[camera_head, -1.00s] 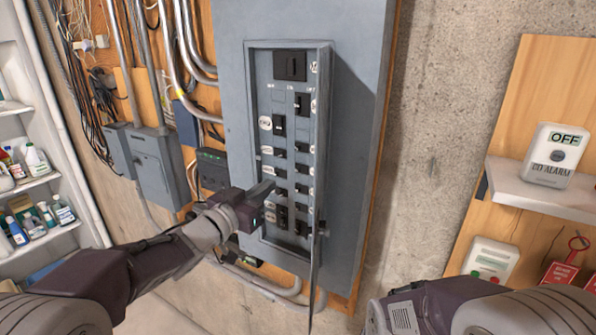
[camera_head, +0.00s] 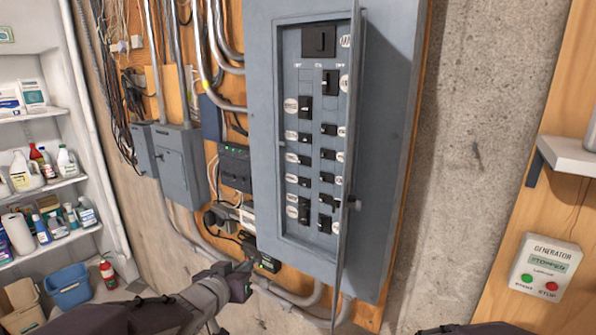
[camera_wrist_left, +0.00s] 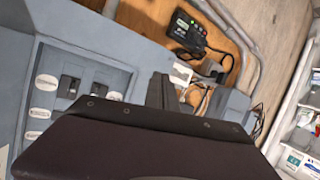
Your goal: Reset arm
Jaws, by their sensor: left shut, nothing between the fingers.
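My left gripper (camera_head: 246,267) is shut and empty, below and left of the grey breaker panel (camera_head: 262,120) in the head view. It is apart from the panel's switches. In the left wrist view its dark fingers (camera_wrist_left: 160,92) show beyond the wrist housing, in front of the panel's lower edge. The panel's narrow door (camera_head: 349,200) stands open on the right of the rows of black breakers (camera_head: 328,154). Only a dark sliver at the bottom right of the head view may be my right arm; its gripper is out of view.
A black box with green lights (camera_head: 235,167) and cables hang left of the panel. Grey conduit (camera_head: 290,297) runs below it. A shelf unit with bottles (camera_head: 60,185) stands at left. A generator control box (camera_head: 545,270) and a small wall shelf (camera_head: 570,157) are at right.

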